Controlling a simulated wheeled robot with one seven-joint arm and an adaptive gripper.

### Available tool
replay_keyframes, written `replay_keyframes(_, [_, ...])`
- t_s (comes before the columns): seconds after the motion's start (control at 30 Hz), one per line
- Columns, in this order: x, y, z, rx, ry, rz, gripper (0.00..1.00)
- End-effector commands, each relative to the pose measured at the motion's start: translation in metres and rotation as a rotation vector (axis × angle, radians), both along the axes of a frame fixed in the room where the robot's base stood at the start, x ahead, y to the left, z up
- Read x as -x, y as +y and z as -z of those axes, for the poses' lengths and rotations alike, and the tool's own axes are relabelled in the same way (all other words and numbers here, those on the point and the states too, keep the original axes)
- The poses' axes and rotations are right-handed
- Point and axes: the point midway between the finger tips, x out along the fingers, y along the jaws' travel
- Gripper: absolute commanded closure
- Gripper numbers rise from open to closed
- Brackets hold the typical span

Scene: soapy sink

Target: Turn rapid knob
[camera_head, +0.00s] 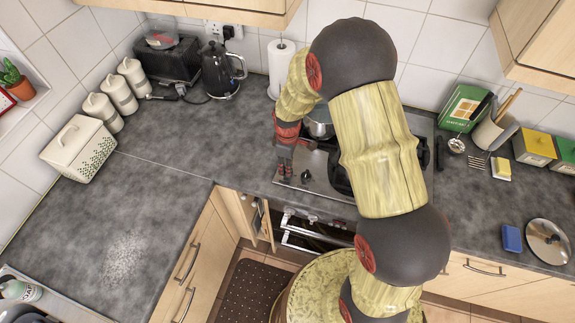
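The hob (322,180) is a steel plate set in the worktop, and my arm covers much of it. One small dark hob knob (306,176) shows near its front left part. No label is readable, so I cannot tell which knob is the rapid one. My gripper (285,168) points down at the hob's left edge, just left of that visible knob. Its fingers are small and partly merged with the hob behind, so whether they are open or touch anything is unclear. Other knobs may be hidden behind my arm.
A pot (320,128) stands on the hob's back left, partly hidden. A black kettle (220,72) and a paper roll (281,62) stand behind. The left worktop (190,145) is mostly clear. An oven front (312,230) lies below the hob.

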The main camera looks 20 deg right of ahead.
Motion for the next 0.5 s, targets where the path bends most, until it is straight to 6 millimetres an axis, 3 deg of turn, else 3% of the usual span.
replay_keyframes(0.17, [-0.001, 0.0, -0.013, 0.0, -0.002, 0.0, 0.73])
replay_keyframes(0.5, [-0.002, 0.0, -0.08, 0.0, -0.005, 0.0, 0.73])
